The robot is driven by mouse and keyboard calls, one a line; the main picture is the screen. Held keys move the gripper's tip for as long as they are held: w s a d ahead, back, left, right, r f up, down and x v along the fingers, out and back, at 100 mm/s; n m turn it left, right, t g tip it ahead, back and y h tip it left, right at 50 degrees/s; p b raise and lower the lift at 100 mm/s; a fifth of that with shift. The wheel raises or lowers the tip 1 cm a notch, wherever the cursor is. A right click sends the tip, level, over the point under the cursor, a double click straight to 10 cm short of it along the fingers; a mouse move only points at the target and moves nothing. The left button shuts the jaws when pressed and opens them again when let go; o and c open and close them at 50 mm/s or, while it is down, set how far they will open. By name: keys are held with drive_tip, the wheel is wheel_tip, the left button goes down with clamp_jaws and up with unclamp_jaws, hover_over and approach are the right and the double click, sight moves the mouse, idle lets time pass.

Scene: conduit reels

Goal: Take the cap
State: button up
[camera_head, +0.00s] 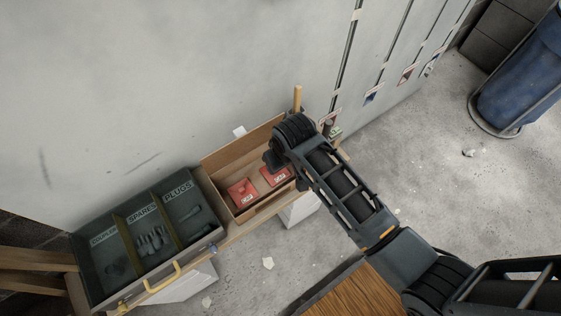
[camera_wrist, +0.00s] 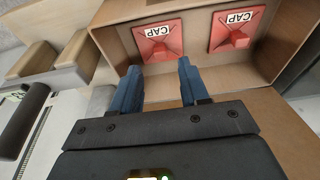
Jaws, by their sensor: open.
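Two red square caps labelled CAP lie in an open cardboard box (camera_head: 259,210). In the head view, one cap (camera_head: 242,192) is on the left and the other cap (camera_head: 274,175) is nearer my arm. In the wrist view, one cap (camera_wrist: 158,40) lies just beyond my fingertips and the other cap (camera_wrist: 236,30) lies to the right. Each has a raised red knob. My gripper (camera_wrist: 158,70) is open and empty, its two blue fingers apart at the box's near side. In the head view my wrist largely hides the gripper.
A grey bin (camera_head: 146,241) with SPARES and PLUGS compartments and a yellow handle stands left of the box. Wooden pegs (camera_wrist: 70,60) and a dark cylinder (camera_wrist: 22,122) are left in the wrist view. A blue barrel (camera_head: 517,88) stands far right.

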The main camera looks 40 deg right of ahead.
sight(277, 174)
drive_tip(key=b+x, duration=0.3)
drive_tip(key=x, duration=0.1)
drive_tip(key=shift+b+x, duration=0.65)
drive_tip(key=shift+x, duration=0.5)
drive_tip(key=shift+c, duration=0.4)
clamp_jaws()
drive_tip(key=shift+w+p+v, duration=0.2)
drive_tip(key=shift+p+v, duration=0.75)
drive_tip(key=shift+p, duration=0.35)
